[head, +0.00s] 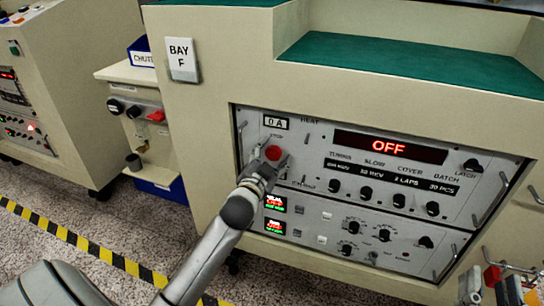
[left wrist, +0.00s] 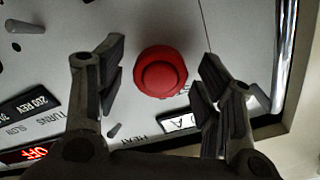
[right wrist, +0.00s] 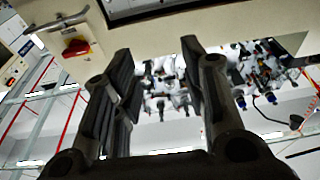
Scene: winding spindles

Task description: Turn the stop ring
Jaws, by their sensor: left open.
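The red stop ring (head: 273,153), a round knob with a raised round centre, sits at the upper left of the grey control panel (head: 320,150). In the left wrist view the red ring (left wrist: 161,72) is between and beyond my open left fingertips (left wrist: 160,80), with a gap on each side. In the head view my left gripper (head: 261,166) is right at the ring and partly covers the panel below it. My right gripper (right wrist: 155,75) is open with nothing between its fingers, away from the ring.
The panel display (head: 389,147) reads OFF. Several black knobs (head: 398,200) and metal handles (head: 489,206) stick out from the panel. A side unit (head: 140,115) with knobs stands to the left. Yellow-black tape (head: 85,244) marks the floor. In the right wrist view a red switch (right wrist: 76,46) is nearby.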

